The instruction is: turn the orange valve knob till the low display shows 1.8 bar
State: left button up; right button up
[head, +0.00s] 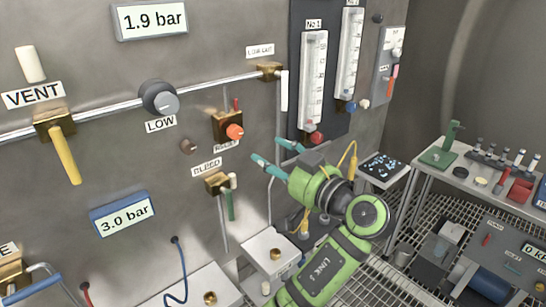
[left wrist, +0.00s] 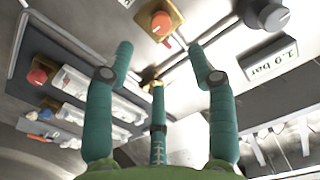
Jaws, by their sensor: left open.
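The orange valve knob (head: 235,131) sits on a brass block on the grey wall, right of a grey round knob (head: 159,98) labelled LOW. A white-framed display (head: 151,20) at the top reads 1.9 bar, and a blue-framed display (head: 123,214) lower down reads 3.0 bar. My left gripper (head: 268,152) is open and empty, below and right of the orange knob. In the left wrist view its spread teal fingers (left wrist: 160,50) point toward the orange knob (left wrist: 161,22), which lies beyond the tips, apart from them. The 1.9 bar display (left wrist: 268,58) shows there too. My right gripper is in neither view.
A yellow VENT lever (head: 65,155) hangs at the left. A green-handled bleed valve (head: 231,203) is just left of my gripper. Flow tubes (head: 313,80) stand above it. A bench (head: 431,170) with tools is at the right.

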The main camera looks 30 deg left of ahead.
aim_at(238, 134)
pick_arm(q)
jog(key=w+a+n, duration=0.1)
jog(key=a+n, duration=0.1)
jog(key=w+a+n+p, duration=0.1)
jog(key=a+n, duration=0.1)
jog(key=n, duration=0.1)
jog(key=w+a+n, duration=0.1)
jog(key=a+n, duration=0.1)
jog(key=n, duration=0.1)
jog(key=shift+a+r, duration=0.3)
jog(key=shift+a, duration=0.1)
jog(key=p+x, duration=0.3)
jog(key=x, duration=0.2)
jog(key=shift+p, duration=0.35)
jog(key=shift+w+a+f, duration=0.1)
jog(key=shift+w+a, duration=0.05)
jog(key=shift+a, duration=0.35)
jog(key=shift+f, duration=0.1)
grip_shut()
